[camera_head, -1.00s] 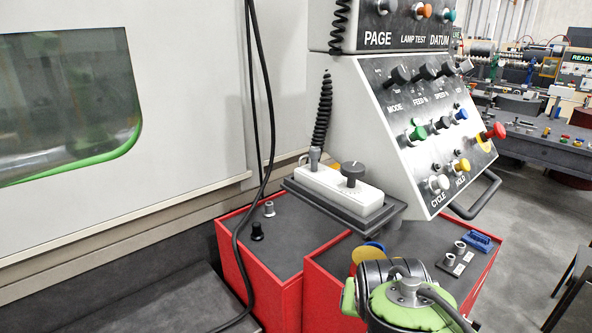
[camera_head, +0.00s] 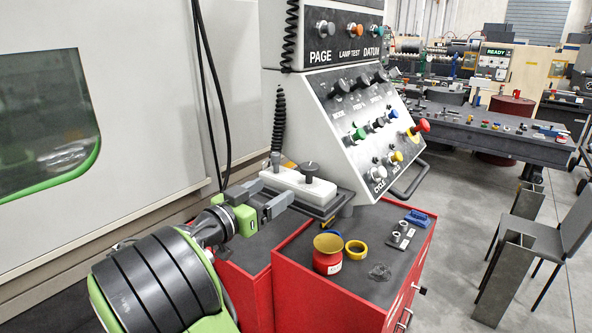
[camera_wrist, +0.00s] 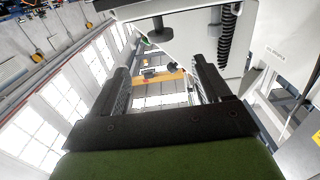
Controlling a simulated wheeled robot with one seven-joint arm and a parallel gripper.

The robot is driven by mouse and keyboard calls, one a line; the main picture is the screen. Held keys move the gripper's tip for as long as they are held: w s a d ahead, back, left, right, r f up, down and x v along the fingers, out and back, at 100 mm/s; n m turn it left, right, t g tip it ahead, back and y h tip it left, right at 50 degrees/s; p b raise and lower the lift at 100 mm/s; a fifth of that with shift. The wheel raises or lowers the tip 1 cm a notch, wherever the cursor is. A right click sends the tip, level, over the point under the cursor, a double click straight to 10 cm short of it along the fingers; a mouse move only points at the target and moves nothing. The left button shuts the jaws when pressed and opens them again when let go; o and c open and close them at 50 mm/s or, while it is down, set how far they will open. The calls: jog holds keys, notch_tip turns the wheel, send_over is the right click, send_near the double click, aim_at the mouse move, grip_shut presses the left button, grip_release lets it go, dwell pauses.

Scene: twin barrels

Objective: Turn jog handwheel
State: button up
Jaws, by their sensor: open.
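The jog handwheel (camera_head: 310,171) appears to be the dark round knob on top of the white pendant box (camera_head: 288,181). The box rests on a grey shelf (camera_head: 318,211) at the front of the control console. My gripper (camera_head: 277,198) is open and empty at the left end of the box, with its fingers pointing right. The handwheel stands apart from the fingers, to their right and a little higher. In the wrist view the open gripper (camera_wrist: 163,80) has nothing between its fingers. A dark knob shape (camera_wrist: 158,28) shows beyond them, but I cannot tell surely that it is the handwheel.
The sloped console (camera_head: 350,140) with knobs rises behind the box. Black cables (camera_head: 213,90) hang at the left. A red cabinet (camera_head: 345,282) below carries a red pot (camera_head: 327,262) and a yellow ring (camera_head: 356,249).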

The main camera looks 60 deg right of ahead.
aim_at(304, 172)
jog(key=d+p, duration=0.1)
jog(key=d, duration=0.3)
jog(key=s+d+p, duration=0.1)
jog(key=d, duration=0.4)
jog(key=s+d+p, duration=0.1)
jog(key=d, duration=0.3)
jog(key=shift+d+p, duration=0.15)
jog(key=shift+p, duration=0.2)
jog(key=c, duration=1)
jog(key=shift+t+b, duration=0.3)
jog(key=shift+b, duration=0.05)
